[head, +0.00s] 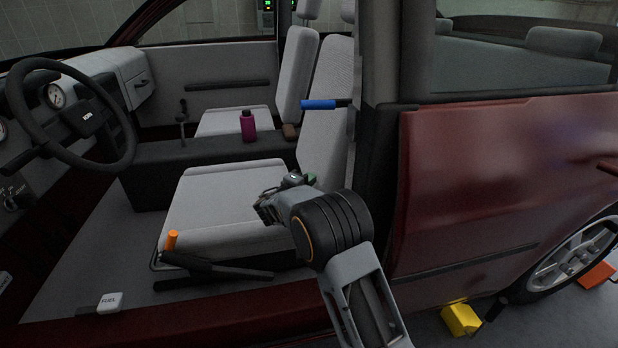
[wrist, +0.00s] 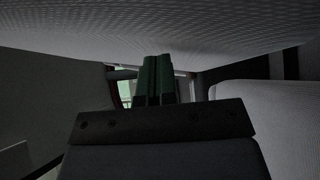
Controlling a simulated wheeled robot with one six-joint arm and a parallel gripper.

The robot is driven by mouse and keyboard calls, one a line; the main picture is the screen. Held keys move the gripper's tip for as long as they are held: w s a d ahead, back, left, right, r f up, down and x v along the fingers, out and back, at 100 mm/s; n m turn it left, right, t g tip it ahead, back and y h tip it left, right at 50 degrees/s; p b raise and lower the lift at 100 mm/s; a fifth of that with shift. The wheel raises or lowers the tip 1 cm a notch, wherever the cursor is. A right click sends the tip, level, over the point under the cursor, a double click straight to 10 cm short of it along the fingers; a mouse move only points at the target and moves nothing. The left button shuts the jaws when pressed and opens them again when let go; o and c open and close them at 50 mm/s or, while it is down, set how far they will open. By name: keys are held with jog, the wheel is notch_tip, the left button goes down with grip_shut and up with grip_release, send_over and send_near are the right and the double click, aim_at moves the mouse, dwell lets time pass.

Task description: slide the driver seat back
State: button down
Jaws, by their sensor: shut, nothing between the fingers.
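The driver seat shows in the head view, with its light grey cushion (head: 215,210) nearest the door opening and its backrest (head: 325,130) upright behind it. An orange-tipped lever (head: 171,240) stands at the cushion's front outer corner. A blue-handled lever (head: 318,104) sticks out beside the upper backrest. My gripper (head: 268,210) is over the rear outer part of the cushion, in front of the backrest. In the wrist view the green fingers (wrist: 156,78) are together and empty, with a pale textured seat surface (wrist: 170,30) close above them. I cannot tell whether they touch the seat.
The steering wheel (head: 65,110) is at the left. A magenta bottle (head: 248,126) stands on the centre console (head: 170,155). A white FUEL lever (head: 109,302) is on the sill. The dark red rear door (head: 510,190) bounds the opening at right.

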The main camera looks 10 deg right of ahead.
aim_at(319, 186)
jog(key=d+b, duration=0.4)
jog(key=d, duration=0.6)
jog(key=a, duration=0.2)
jog(key=s+a+f, duration=0.1)
jog(key=a, duration=0.3)
jog(key=shift+s+a+f, duration=0.15)
jog(key=shift+a+f, duration=0.2)
jog(key=shift+f, duration=0.05)
jog(key=s+r, duration=0.1)
jog(key=s, duration=0.1)
jog(key=s+a+r, duration=0.1)
jog(key=s, duration=0.1)
jog(key=s+a+r, duration=0.1)
jog(key=s+r, duration=0.1)
jog(key=shift+a, duration=0.2)
jog(key=w+f, duration=0.2)
jog(key=shift+w+f, duration=0.35)
jog(key=shift+a+r, duration=0.1)
jog(key=shift+r, duration=0.15)
jog(key=shift+a, duration=0.15)
